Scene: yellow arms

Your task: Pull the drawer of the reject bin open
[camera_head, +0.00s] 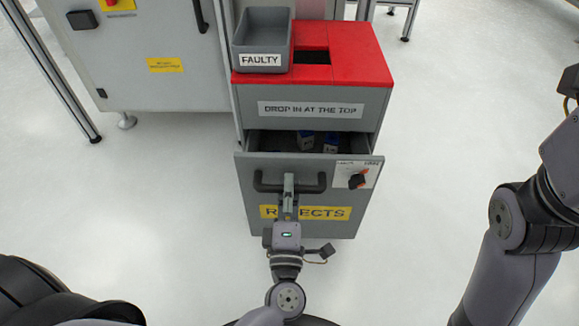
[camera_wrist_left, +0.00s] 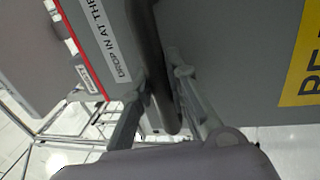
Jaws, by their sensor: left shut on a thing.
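The reject bin (camera_head: 311,122) is a grey cabinet with a red top and a "DROP IN AT THE TOP" label. Its drawer (camera_head: 340,210), marked "REJECTS", stands partly open, with a dark gap above its front. Small blue and white items lie inside. My left gripper (camera_head: 289,184) is shut on the dark bar handle (camera_head: 314,184) of the drawer, near the handle's middle. In the left wrist view the handle (camera_wrist_left: 166,70) runs between the two fingers (camera_wrist_left: 160,100). My right gripper is out of view; only part of the right arm shows at the right.
A grey tray labelled "FAULTY" (camera_head: 262,42) sits on the bin's red top, beside a dark slot (camera_head: 312,56). A grey machine cabinet (camera_head: 150,60) stands to the left of the bin. The pale floor (camera_head: 440,130) right of the bin is clear.

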